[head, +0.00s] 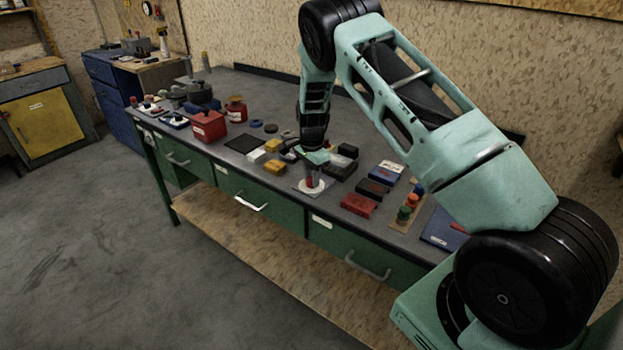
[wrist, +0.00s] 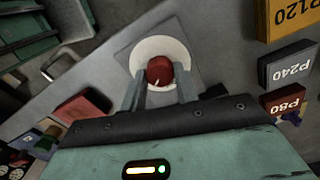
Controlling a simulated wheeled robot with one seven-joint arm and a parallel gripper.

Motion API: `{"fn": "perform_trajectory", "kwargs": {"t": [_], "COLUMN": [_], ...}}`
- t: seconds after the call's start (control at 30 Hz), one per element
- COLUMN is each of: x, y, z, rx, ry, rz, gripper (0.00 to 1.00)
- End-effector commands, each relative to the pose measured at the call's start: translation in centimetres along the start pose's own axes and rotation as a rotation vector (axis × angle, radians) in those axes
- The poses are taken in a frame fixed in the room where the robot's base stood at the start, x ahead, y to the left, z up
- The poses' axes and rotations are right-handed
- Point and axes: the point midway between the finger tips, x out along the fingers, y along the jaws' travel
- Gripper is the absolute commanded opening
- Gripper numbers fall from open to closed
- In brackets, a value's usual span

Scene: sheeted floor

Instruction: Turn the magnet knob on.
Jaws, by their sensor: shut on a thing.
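The magnet knob is a red knob (wrist: 159,71) on a round white disc (wrist: 182,52), which sits on a square grey plate (wrist: 128,58). In the head view the red knob (head: 309,181) and white disc (head: 312,189) are near the front edge of the workbench. My gripper (wrist: 160,85) is over the disc, with one finger on each side of the knob, shut on it. A pale mark shows on the knob's top in the wrist view. In the head view my gripper (head: 312,170) comes down from above and hides part of the knob.
On the workbench (head: 230,165), a red block (head: 358,205) and dark blocks lie right of the knob. Yellow blocks (head: 273,166) lie to its left. In the wrist view, blocks marked P120 (wrist: 292,18), P240 (wrist: 290,66) and P80 (wrist: 283,100) stand at the right.

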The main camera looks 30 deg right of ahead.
Motion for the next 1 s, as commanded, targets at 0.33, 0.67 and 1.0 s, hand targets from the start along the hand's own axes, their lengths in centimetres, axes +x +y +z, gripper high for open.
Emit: {"fn": "perform_trajectory", "kwargs": {"t": [0.33, 0.67, 1.0], "x": [-0.07, -0.14, -0.14], "y": [-0.08, -0.12, -0.14], "z": [0.03, -0.04, 0.01], "rx": [0.314, 0.529, 0.619], "ry": [0.000, 0.001, 0.000], "rz": [-0.002, -0.003, -0.003], "gripper": [0.07, 0.07, 0.07]}}
